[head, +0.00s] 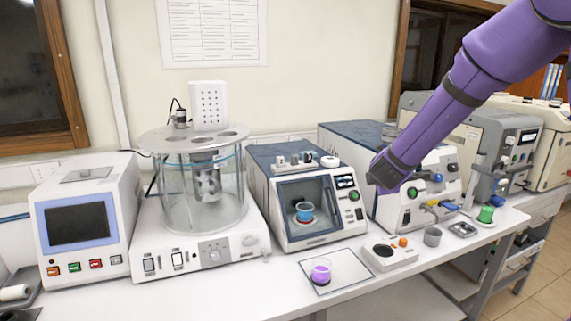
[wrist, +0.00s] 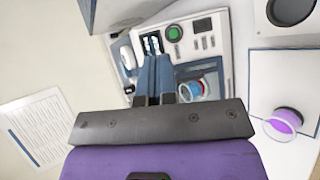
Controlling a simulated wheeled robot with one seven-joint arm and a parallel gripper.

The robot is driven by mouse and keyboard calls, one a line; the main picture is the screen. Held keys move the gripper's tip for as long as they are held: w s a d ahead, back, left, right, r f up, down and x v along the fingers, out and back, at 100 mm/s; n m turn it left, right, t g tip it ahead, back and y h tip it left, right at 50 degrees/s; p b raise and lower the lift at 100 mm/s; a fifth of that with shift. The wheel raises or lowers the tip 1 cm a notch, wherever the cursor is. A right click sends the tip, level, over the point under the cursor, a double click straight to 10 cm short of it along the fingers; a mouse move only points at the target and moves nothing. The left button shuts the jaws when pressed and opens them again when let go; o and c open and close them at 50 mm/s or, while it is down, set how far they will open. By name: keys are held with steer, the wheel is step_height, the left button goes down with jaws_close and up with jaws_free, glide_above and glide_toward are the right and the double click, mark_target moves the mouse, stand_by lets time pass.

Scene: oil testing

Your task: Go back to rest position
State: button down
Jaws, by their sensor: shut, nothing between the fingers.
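My gripper (wrist: 153,65) is shut and empty; its two fingers lie together in the wrist view. In the head view my purple arm comes in from the upper right. The dark end of my arm is in front of the blue-topped machine at the right, above the bench. In the wrist view the fingers overlap the windowed machine (head: 310,235), and I see no contact with it. A blue and red cup (head: 304,212) sits behind that machine's window. A cup of purple liquid (head: 320,271) stands on a square white mat (head: 350,280), apart from my gripper.
The bench (head: 285,290) holds a row of instruments: a screen unit (head: 85,225), a glass tank (head: 215,185) and a blue-topped machine (head: 350,140). A small white device (head: 390,258), grey cup (head: 432,236) and green item (head: 486,214) stand near the front edge.

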steer(key=s+d+r+m+g+h, duration=0.25)
steer(key=s+r+m, duration=0.3)
steer(key=s, duration=0.35)
steer(key=s+d+r+m+g+h, duration=0.1)
steer(key=s+d+r+m, duration=0.35)
steer(key=s+r, duration=0.4)
steer(key=s+a+m+g+y, duration=0.1)
steer(key=s+a+m+y, duration=0.2)
steer(key=s, duration=0.8)
steer(key=s+a+m+g+y, duration=0.1)
steer(key=s+a+m+y, duration=0.3)
steer(key=s, duration=0.7)
steer(key=shift+s+a+f+y, duration=0.25)
steer(key=shift+a+f+y, duration=0.15)
steer(key=shift+a, duration=0.35)
